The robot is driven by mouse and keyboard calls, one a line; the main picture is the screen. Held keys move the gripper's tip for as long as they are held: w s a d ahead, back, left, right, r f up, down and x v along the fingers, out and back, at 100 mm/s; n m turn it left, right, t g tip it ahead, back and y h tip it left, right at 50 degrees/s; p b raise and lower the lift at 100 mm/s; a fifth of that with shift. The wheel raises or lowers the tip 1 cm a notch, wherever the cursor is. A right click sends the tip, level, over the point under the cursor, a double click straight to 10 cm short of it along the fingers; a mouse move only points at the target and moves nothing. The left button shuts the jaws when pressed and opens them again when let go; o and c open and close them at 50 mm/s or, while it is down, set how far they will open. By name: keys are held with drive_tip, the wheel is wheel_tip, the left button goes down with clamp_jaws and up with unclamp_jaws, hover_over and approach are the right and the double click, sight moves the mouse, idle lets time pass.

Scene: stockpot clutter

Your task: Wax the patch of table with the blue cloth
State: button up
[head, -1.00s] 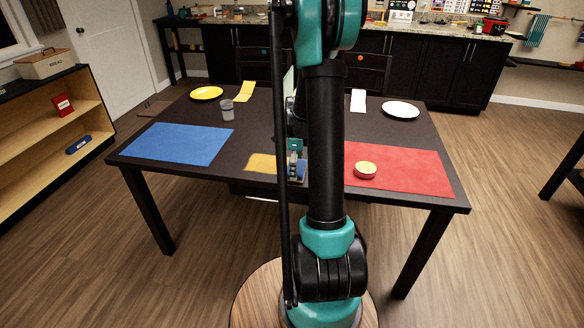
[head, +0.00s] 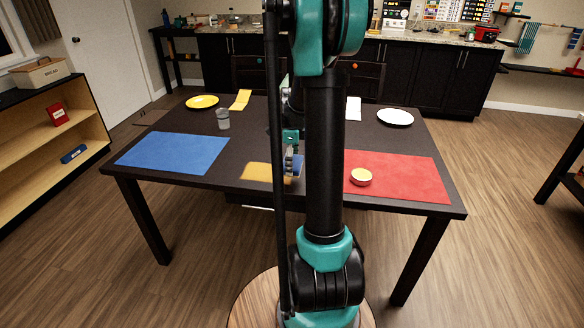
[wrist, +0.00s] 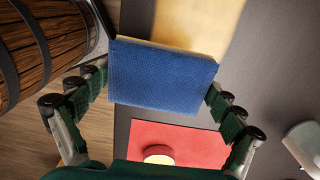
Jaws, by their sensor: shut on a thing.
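The blue cloth (wrist: 162,75) is a thick folded pad, and my gripper (wrist: 160,88) is shut on it, with a finger at each side. In the head view the cloth (head: 294,165) shows below my gripper (head: 291,148), partly behind my arm. The patch (head: 259,172) is a tan-yellow rectangle near the table's front edge, between the blue and red mats. In the wrist view the patch (wrist: 198,18) runs behind the cloth, which hides part of it. I cannot tell whether the cloth touches the table.
A blue mat (head: 172,153) lies left and a red mat (head: 405,178) right. A small yellow-topped bowl (head: 361,177) stands on the red mat. A grey cup (head: 223,119), a yellow plate (head: 202,102) and a white plate (head: 395,117) are farther back on the dark table (head: 210,181).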

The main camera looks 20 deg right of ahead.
drive_tip(key=shift+r, duration=0.1)
drive_tip(key=shift+r, duration=1.45)
